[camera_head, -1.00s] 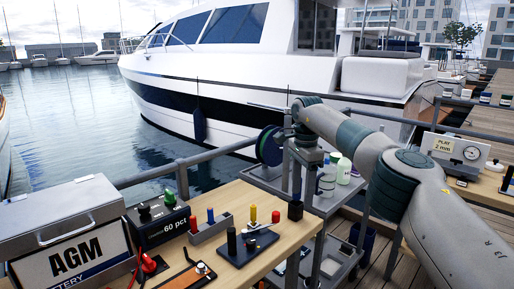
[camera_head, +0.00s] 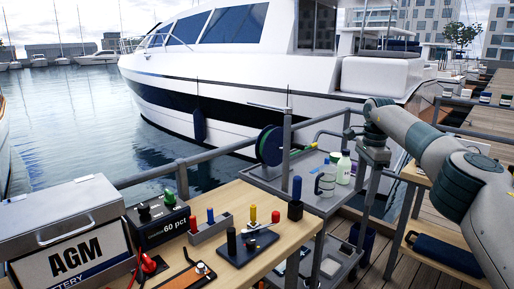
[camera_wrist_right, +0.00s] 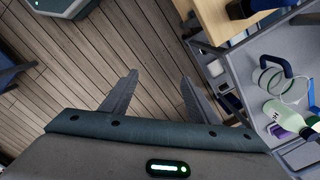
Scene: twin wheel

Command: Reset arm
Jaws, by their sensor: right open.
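My right gripper (camera_head: 366,186) hangs fingers-down at the right end of the grey cart in the head view. In the right wrist view its two fingers (camera_wrist_right: 159,76) stand apart with nothing between them, above wooden deck planks. My right arm comes in from the right edge. My left arm and gripper are not in view.
The grey cart (camera_head: 262,180) carries a spool (camera_head: 270,146), a mug (camera_head: 325,183) and a bottle (camera_head: 343,168). The wooden bench (camera_head: 290,240) at front holds a battery case (camera_head: 72,250) and small tools. Railing and a white boat stand behind.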

